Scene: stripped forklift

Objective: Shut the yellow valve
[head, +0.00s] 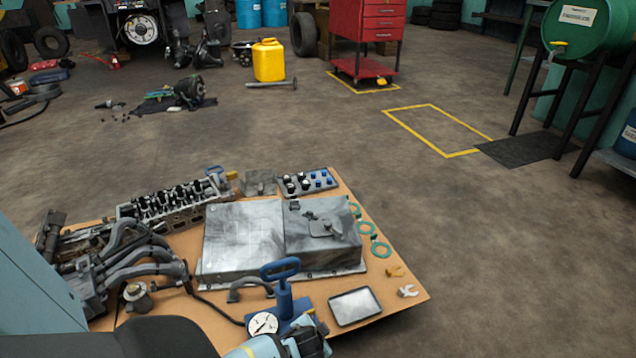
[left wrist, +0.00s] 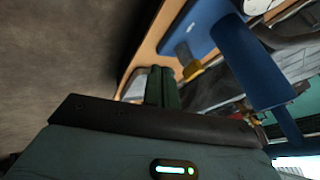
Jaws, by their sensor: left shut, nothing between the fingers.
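A blue hand pump (head: 283,300) with a round white gauge (head: 263,324) stands at the front edge of the workbench. A small yellow valve piece (head: 311,312) shows at its base, partly hidden by my left gripper (head: 308,338). In the left wrist view, the yellow valve (left wrist: 191,70) sits beside the blue pump base (left wrist: 208,22). My left gripper's dark green fingers (left wrist: 162,86) are shut and empty, just left of the yellow valve. I cannot tell whether they touch it. My right gripper is not in view.
The workbench (head: 400,312) also holds a grey metal cover (head: 245,235), a cylinder head (head: 170,205), manifold pipes (head: 130,255) and a shallow tray (head: 355,306).

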